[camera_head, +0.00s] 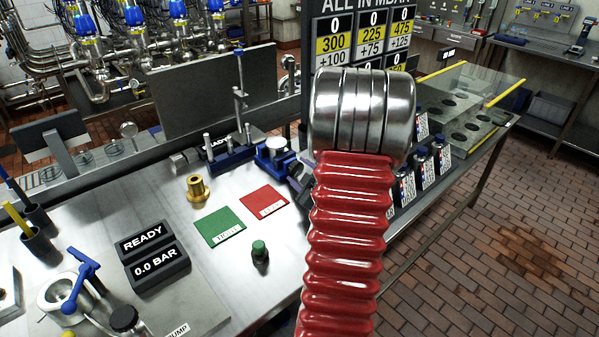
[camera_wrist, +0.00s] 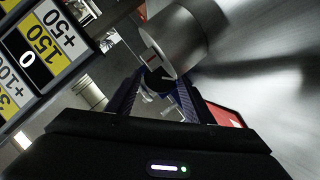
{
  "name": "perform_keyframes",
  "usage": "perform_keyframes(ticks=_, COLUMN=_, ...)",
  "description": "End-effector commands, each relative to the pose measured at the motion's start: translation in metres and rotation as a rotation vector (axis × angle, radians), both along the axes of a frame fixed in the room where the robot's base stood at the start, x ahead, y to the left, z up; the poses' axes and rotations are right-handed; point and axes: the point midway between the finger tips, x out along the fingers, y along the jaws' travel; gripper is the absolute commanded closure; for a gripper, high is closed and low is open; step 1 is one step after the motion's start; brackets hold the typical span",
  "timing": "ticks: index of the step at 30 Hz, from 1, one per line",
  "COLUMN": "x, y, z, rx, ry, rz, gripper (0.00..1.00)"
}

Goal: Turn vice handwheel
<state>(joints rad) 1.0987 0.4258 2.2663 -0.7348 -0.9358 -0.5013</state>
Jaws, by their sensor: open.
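A blue vice-like fixture (camera_head: 268,157) with a pale round top stands on the steel bench in the head view, just left of my arm. Part of it is hidden behind the arm, and I cannot make out its handwheel for certain.
A green card (camera_head: 220,227), a red card (camera_head: 265,203), a brass fitting (camera_head: 197,188) and a green-topped knob (camera_head: 260,252) are on the bench. A pressure board (camera_head: 363,35) stands behind my arm.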

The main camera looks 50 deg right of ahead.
Motion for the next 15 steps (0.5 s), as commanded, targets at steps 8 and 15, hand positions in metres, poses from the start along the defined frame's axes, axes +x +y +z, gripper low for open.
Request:
perform_keyframes(ticks=8, x=0.0025, y=-0.0010, z=-0.0011, rx=0.001, ry=0.001, rz=0.001, gripper=0.53)
perform_keyframes(ticks=15, x=0.0024, y=-0.0009, z=-0.0011, rx=0.001, ry=0.001, rz=0.001, gripper=0.66)
